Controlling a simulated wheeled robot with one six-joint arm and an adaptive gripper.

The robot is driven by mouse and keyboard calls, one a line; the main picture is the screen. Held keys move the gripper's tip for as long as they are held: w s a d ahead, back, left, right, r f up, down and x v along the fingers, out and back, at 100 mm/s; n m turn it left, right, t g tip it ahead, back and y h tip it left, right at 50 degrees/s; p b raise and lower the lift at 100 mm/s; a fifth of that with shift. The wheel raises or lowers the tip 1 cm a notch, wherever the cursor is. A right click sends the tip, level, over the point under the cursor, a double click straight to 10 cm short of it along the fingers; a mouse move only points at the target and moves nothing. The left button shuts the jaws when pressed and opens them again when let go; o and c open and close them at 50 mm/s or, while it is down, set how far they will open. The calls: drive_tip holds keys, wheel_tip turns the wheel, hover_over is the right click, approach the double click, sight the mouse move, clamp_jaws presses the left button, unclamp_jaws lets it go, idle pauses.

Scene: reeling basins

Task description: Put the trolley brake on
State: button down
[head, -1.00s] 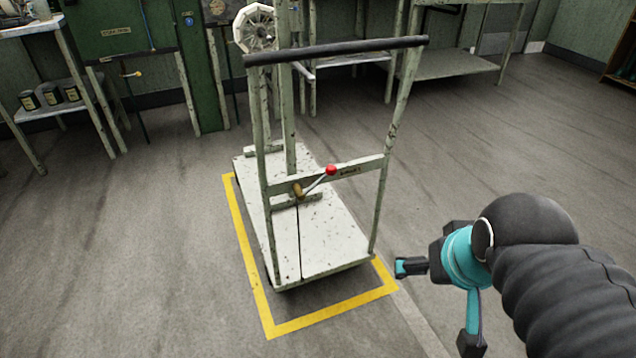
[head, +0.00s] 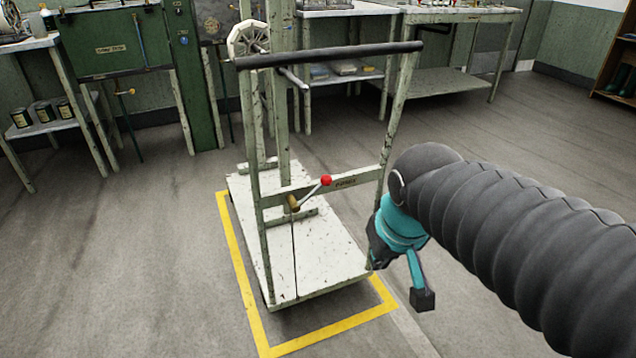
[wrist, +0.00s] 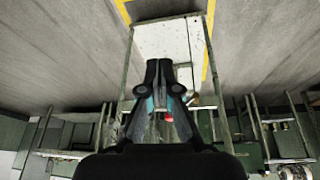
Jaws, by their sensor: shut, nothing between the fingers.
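The trolley (head: 330,262) has a white speckled deck, a pale green frame and a dark push bar, and stands inside a yellow floor outline. Its brake lever (head: 310,192) is on the labelled crossbar, slanting up to the right from a brass pivot (head: 293,203) to a red knob (head: 326,181). A thin rod runs down from the pivot. My gripper (wrist: 160,66) is shut and empty. The red knob (wrist: 168,117) also shows in the wrist view, partly hidden by my gripper.
The yellow floor outline (head: 232,262) surrounds the trolley base. Benches (head: 450,75) and a green cabinet (head: 120,45) line the back. A white reel (head: 250,38) shows behind the push bar. The floor left of the trolley is clear.

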drive_tip(key=w+a+r+n+b, duration=0.3)
drive_tip(key=w+a+b, duration=0.1)
drive_tip(key=w+a, duration=1.05)
drive_tip(key=w+r+t+h, duration=0.1)
drive_tip(key=w+r, duration=0.3)
drive_tip(key=r, duration=0.3)
drive_tip(key=shift+h, duration=0.3)
drive_tip(key=shift+w+d, duration=0.1)
drive_tip(key=d+b+x, duration=0.2)
drive_tip(key=x, duration=1.1)
drive_tip(key=shift+w+d+r+b, duration=0.2)
drive_tip(key=shift+w+r+b, duration=0.05)
drive_tip(key=shift+w+b, duration=0.15)
